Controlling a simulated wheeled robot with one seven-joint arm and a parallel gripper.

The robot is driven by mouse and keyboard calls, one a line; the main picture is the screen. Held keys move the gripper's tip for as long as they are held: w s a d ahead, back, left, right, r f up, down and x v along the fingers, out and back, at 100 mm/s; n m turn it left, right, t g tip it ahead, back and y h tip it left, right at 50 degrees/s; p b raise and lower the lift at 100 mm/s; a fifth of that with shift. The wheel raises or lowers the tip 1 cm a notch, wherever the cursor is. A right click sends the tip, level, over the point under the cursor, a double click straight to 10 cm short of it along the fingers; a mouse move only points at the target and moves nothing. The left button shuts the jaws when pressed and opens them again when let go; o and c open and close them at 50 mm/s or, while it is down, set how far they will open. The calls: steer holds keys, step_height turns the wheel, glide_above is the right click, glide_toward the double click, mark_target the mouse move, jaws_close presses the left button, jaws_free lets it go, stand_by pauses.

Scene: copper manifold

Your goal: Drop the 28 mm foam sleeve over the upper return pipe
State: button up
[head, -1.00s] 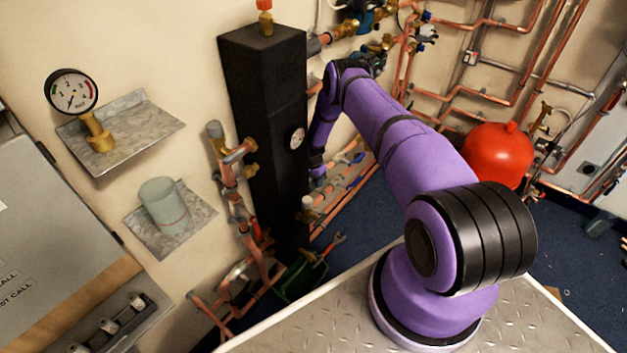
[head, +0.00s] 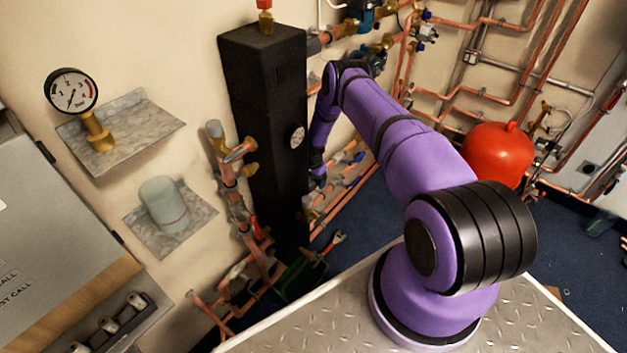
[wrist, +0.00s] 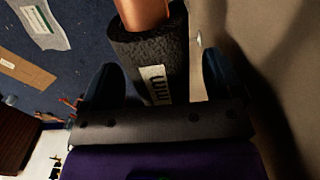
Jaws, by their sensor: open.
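In the wrist view, the dark grey foam sleeve (wrist: 150,60) with a white label lies between the two dark blue fingers of my gripper (wrist: 162,82). The fingers are open, with a gap visible on each side of the sleeve. A copper pipe (wrist: 143,12) shows at the sleeve's far end and appears to run into it; I cannot tell how deep. In the head view, my gripper (head: 317,178) is low beside the tall black column, partly hidden by it and by my wrist. I cannot make out the sleeve clearly there.
The tall black column (head: 268,130) with a small dial stands just left of my gripper. Copper pipework runs behind and below. A red vessel (head: 498,155) is at the right. Wall shelves hold a gauge (head: 72,92) and a pale cylinder (head: 164,205).

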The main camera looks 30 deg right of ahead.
steer(key=shift+r, duration=3.7)
steer(key=shift+r, duration=0.1)
